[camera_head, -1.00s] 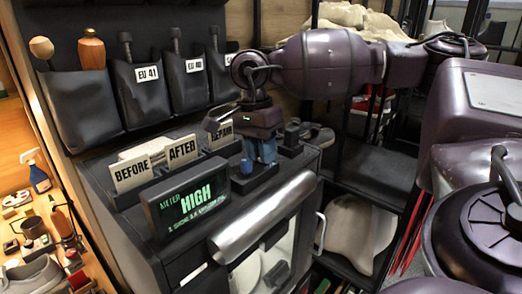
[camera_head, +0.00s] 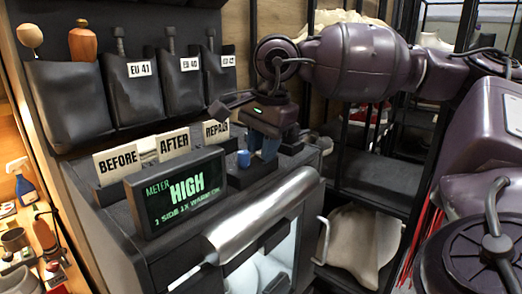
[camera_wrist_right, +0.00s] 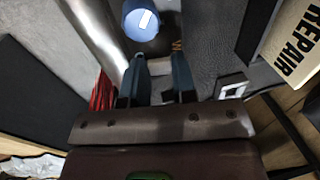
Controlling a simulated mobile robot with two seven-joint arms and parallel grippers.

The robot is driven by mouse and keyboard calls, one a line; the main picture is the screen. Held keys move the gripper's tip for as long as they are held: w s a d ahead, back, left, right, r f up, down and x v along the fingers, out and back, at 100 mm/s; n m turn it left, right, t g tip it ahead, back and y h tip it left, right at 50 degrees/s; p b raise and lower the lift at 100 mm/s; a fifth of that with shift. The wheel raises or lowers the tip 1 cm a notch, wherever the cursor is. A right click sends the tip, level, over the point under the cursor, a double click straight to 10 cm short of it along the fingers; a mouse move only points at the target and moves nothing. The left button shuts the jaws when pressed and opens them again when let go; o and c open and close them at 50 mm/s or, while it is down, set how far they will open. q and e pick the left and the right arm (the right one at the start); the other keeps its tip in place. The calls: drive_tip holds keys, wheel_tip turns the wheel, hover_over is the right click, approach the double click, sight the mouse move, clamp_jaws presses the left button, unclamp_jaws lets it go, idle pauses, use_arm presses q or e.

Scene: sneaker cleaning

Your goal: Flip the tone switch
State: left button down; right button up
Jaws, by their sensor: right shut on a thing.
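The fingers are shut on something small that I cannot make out. I cannot clearly pick out the tone switch; the gripper covers that part of the cabinet top. The meter display (camera_head: 180,192) reads HIGH. My left gripper is not in view.
BEFORE (camera_head: 118,162), AFTER (camera_head: 174,144) and REPAIR (camera_head: 216,131) cards stand behind the meter. A rounded metal bar (camera_head: 262,214) runs along the cabinet's front edge. Dark pouches (camera_head: 141,97) hang on the wall behind. A dark shelf rack (camera_head: 380,178) stands at the right.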

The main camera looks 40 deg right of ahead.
drive_tip(key=shift+r, duration=0.1)
drive_tip(key=o, duration=0.9)
drive_tip(key=r, duration=0.3)
drive_tip(key=s+r, duration=0.1)
drive_tip(key=r, duration=0.3)
drive_tip(key=s+r, duration=0.1)
drive_tip(key=r, duration=0.2)
drive_tip(key=shift+d+r, duration=0.1)
drive_tip(key=shift+r, duration=0.2)
drive_tip(key=shift+f, duration=0.1)
